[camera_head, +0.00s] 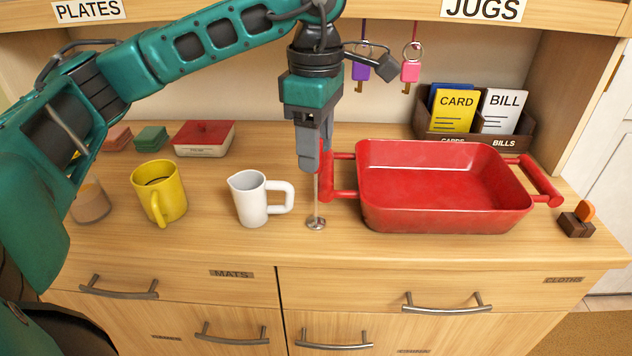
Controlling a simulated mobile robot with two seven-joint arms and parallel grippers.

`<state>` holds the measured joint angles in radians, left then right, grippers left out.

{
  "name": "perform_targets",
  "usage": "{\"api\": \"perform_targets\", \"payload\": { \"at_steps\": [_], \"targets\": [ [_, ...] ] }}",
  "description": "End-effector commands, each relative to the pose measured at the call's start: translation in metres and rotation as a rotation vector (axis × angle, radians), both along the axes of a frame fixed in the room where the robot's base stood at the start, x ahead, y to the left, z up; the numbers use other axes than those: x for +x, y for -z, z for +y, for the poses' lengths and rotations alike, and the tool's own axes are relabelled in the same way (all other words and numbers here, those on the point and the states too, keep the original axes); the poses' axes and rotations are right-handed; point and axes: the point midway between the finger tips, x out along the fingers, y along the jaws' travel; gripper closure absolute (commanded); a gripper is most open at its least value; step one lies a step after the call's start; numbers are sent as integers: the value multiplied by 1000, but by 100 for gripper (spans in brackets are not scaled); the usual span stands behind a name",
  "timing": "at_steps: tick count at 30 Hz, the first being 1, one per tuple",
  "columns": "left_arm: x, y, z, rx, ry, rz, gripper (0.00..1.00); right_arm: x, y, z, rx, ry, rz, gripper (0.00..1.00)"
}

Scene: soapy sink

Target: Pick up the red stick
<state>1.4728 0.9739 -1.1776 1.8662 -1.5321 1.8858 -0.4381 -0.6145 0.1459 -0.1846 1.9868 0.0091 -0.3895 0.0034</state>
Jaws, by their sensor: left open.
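I cannot make out a separate red stick. The nearest red bar-shaped thing is the left handle (326,183) of a red tray (440,218); the left gripper partly hides it. My left gripper (315,165) points down just left of this handle, its fingers close to or overlapping it in the picture; I cannot tell if they touch. It is open. A thin upright metal rod (316,200) with a small round metal foot stands on the counter directly below the fingers, its top hidden by them. My right gripper is not in view.
A white jug (250,200) and a yellow mug (158,190) stand left of the gripper. A red-lidded box (204,137) sits behind them. Keys (410,70) hang above. A card holder (470,125) stands behind the tray. The counter's front strip is clear.

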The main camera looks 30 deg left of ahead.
Motion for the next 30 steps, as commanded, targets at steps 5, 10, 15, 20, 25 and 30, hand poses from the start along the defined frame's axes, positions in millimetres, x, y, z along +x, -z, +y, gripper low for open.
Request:
{"api": "perform_targets", "payload": {
  "at_steps": [5, 10, 15, 20, 25, 30],
  "targets": [
    [0, 3, 0, 0, 1, -1, 51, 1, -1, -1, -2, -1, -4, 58],
    [0, 2, 0, 0, 1, 0, 59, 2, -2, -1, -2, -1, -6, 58],
    [0, 2, 0, -1, 1, 0, 76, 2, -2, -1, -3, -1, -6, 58],
    [0, 2, 0, -1, 1, 0, 91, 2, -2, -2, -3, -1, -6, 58],
    [0, 2, 0, -1, 1, -1, 100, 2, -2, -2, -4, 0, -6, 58],
    [0, 2, 0, -1, 1, -1, 100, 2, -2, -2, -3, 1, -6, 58]
  ]
}}
